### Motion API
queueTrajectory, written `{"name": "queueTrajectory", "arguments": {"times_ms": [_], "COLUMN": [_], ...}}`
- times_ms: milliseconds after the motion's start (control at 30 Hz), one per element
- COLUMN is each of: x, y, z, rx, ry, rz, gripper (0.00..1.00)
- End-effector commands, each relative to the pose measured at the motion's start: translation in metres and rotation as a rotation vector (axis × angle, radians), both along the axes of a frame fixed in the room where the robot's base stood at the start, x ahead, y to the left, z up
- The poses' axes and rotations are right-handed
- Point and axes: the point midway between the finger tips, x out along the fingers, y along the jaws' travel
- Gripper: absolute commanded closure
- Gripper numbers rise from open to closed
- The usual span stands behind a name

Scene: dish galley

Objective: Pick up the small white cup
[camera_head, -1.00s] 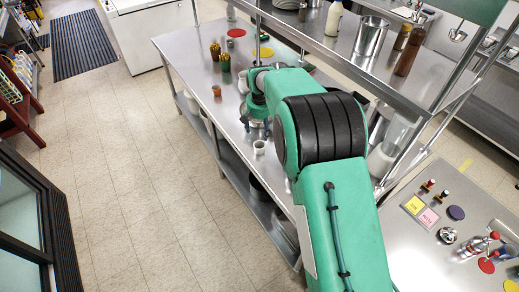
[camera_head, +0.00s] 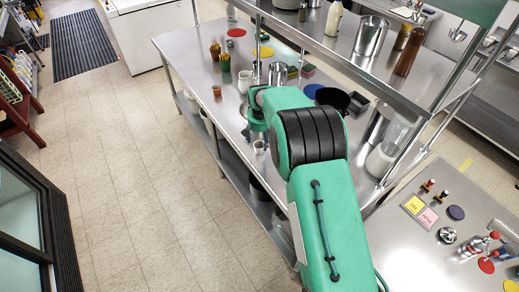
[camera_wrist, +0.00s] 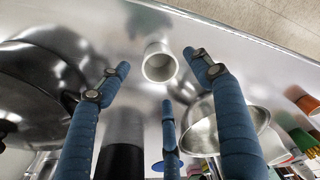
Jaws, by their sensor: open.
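The small white cup (camera_head: 259,147) stands on the steel counter near its front edge, just below my gripper in the head view. In the wrist view the white cup (camera_wrist: 160,66) is seen from above, its open mouth towards the camera and its inside empty. My gripper (camera_wrist: 155,76) is open, with its blue fingers spread around the cup in that view. No finger visibly touches it, and the height gap is hard to judge. In the head view the arm hides most of the gripper.
A steel bowl (camera_wrist: 235,122) is close to the right finger, and a large dark metal vessel (camera_wrist: 35,85) is at left. A black pan (camera_head: 333,98) and an orange cup (camera_head: 217,90) stand on the counter. A raised steel shelf (camera_head: 345,50) runs along the right.

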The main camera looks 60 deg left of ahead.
Motion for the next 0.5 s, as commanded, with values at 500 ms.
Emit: {"name": "queueTrajectory", "arguments": {"times_ms": [500], "x": [0.001], "y": [0.001], "z": [-0.012], "rx": [-0.002], "ry": [0.001], "rz": [0.000], "gripper": [0.35]}}
